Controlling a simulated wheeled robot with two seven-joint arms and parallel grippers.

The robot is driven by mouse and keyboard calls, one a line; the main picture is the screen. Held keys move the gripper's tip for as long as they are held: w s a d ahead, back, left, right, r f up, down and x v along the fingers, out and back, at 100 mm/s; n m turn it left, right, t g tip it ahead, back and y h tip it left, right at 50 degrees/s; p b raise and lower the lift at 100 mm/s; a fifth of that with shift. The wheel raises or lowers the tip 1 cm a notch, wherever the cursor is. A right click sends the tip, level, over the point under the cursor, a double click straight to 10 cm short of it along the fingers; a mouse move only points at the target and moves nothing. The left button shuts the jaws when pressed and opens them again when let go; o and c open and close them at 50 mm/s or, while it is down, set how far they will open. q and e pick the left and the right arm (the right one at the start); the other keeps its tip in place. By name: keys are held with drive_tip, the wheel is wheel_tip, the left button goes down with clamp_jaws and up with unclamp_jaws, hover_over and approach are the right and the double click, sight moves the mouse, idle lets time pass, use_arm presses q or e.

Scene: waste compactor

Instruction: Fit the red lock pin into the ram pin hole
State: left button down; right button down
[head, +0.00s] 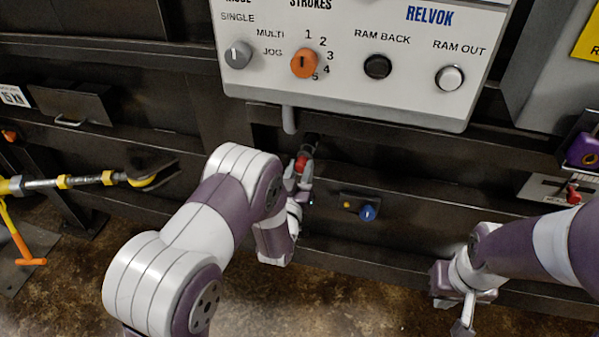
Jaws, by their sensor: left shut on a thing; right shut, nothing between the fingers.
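The red lock pin (301,162) shows as a small red end between the fingers of my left gripper (303,174). My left gripper is shut on it, close to the dark machine front below the control panel. A dark round part (311,141) shows just beyond the red end. I cannot tell whether it is the pin's shaft or the rim of the ram pin hole, nor whether the pin is in a hole. My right gripper (463,325) is shut and empty, low at the right, apart from the machine front.
The control panel (350,80) with its knobs and buttons overhangs the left gripper. A blue knob (367,213) sits right of it. At the left are a yellow-banded bar (75,183) and an orange handle (30,262). A purple padlock-like part (583,150) is at the right edge.

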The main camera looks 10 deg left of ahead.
use_arm(q)
drive_tip(key=shift+w+r+b, duration=0.1)
drive_tip(key=shift+w+b, duration=0.4)
drive_tip(key=shift+w, duration=0.75)
drive_tip(key=c, duration=0.7)
unclamp_jaws()
drive_tip(key=shift+c, duration=0.4)
drive_tip(key=shift+s+f+p, duration=0.2)
drive_tip(key=shift+s+p, duration=0.15)
drive_tip(key=shift+s, duration=1.45)
drive_tip(key=shift+s+f+p, duration=0.15)
drive_tip(key=shift+s+p, duration=0.15)
drive_tip(key=shift+s, duration=1.45)
